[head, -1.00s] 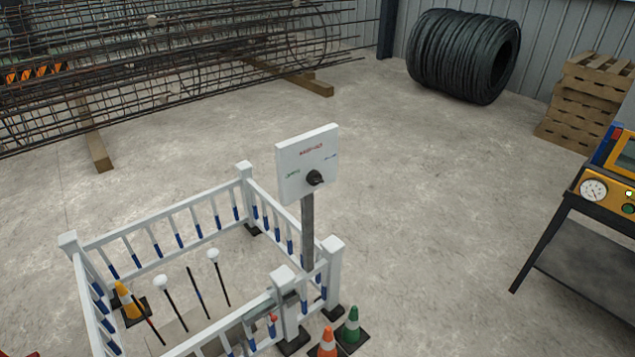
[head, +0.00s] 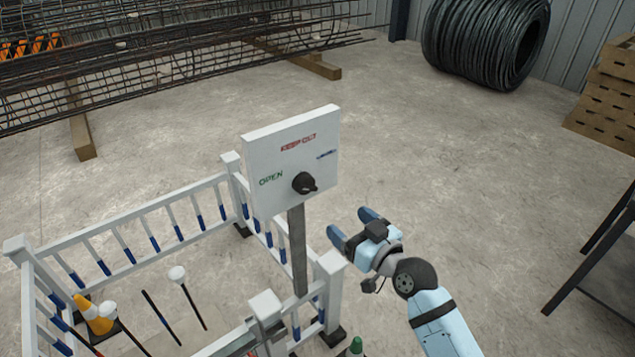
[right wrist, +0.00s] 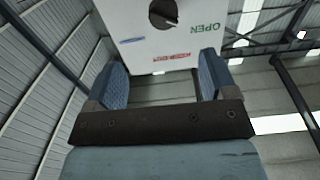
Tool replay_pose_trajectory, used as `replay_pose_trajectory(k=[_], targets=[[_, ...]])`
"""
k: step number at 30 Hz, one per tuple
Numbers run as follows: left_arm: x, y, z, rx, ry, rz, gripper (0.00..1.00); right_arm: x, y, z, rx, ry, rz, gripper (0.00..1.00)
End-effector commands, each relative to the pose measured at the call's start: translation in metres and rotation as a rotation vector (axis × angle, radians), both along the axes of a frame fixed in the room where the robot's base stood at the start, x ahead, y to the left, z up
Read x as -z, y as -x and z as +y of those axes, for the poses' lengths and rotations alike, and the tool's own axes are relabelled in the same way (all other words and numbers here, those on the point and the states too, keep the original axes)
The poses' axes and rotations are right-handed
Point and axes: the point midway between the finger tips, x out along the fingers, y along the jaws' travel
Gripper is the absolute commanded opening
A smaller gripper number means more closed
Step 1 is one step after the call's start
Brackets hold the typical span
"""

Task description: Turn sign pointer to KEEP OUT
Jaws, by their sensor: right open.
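A white sign board (head: 262,155) stands on a grey post at the fence corner. It carries red KEEP OUT lettering (head: 298,143) at the top, green OPEN lettering (head: 271,178) at the left and small blue lettering (head: 326,155) at the right. The black pointer knob (head: 304,183) sits low on the board's face; its exact direction is hard to tell. My right gripper (head: 352,225) is open and empty, to the right of and below the knob, apart from the board. In the right wrist view the board (right wrist: 135,40) appears upside down beyond the open fingers, with the knob (right wrist: 163,12) at the top edge.
A white fence (head: 130,222) with blue-marked bars encloses the area at lower left. A green cone (head: 355,347) is at the bottom. A dark stand (head: 605,255) is at right.

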Motion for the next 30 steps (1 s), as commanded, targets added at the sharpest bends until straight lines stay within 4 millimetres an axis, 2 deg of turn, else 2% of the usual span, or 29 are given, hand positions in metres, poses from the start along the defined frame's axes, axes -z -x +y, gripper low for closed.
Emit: replay_pose_trajectory(k=[8, 21, 30], targets=[[0.007, 0.01, 0.0, -0.001, 0.001, 0.023, 0.0, -0.005, -0.022, 0.017, -0.008, -0.006, -0.01, 0.78], [0.006, 0.006, 0.006, 0.007, -0.015, 0.011, 0.0, -0.004, -0.094, 0.069, -0.008, -0.004, -0.007, 0.78], [0.006, 0.006, 0.004, 0.003, -0.01, 0.013, 0.0, -0.002, -0.113, 0.083, -0.006, -0.003, -0.008, 0.78]])
